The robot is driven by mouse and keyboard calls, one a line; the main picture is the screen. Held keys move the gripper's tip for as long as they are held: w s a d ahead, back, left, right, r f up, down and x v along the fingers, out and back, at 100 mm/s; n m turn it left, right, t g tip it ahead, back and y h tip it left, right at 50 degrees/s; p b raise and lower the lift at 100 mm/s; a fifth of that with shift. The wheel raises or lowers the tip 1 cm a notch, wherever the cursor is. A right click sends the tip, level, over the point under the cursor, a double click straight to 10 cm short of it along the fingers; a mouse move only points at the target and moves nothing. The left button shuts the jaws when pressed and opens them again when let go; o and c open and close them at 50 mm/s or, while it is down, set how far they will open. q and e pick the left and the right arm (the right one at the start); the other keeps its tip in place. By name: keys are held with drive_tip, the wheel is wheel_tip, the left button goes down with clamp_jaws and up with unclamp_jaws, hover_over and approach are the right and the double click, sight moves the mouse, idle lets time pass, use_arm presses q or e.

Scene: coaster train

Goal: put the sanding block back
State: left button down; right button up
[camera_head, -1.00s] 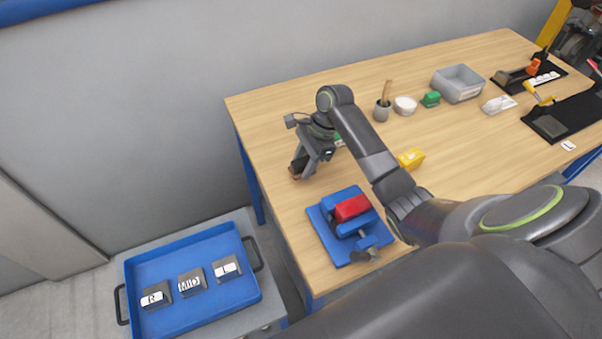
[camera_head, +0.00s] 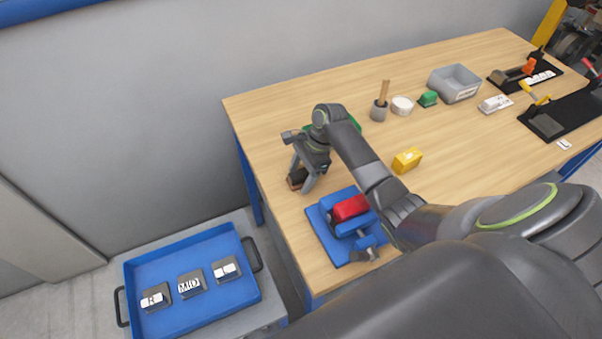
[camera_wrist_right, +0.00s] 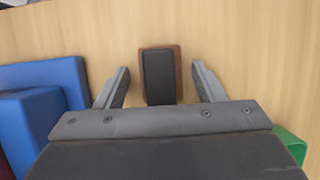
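The sanding block (camera_wrist_right: 159,78), dark on top with a brown rim, lies on the wooden table. In the right wrist view it sits between the spread fingers of my right gripper (camera_wrist_right: 160,72), with a gap on both sides. In the head view the block (camera_head: 296,179) is partly hidden behind my right gripper (camera_head: 303,180), which points down at the table's left end. My left gripper is not in view.
A blue vise (camera_head: 331,237) holding a red block (camera_head: 351,208) stands close by. A green item (camera_head: 354,124) is partly hidden behind my right arm. A yellow block (camera_head: 407,160), a grey bin (camera_head: 454,83) and a blue tray (camera_head: 205,321) stand farther off. The table middle is mostly clear.

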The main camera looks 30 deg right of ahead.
drive_tip(key=b+v, duration=0.1)
drive_tip(key=v, duration=1.1)
drive_tip(key=shift+r, duration=0.15)
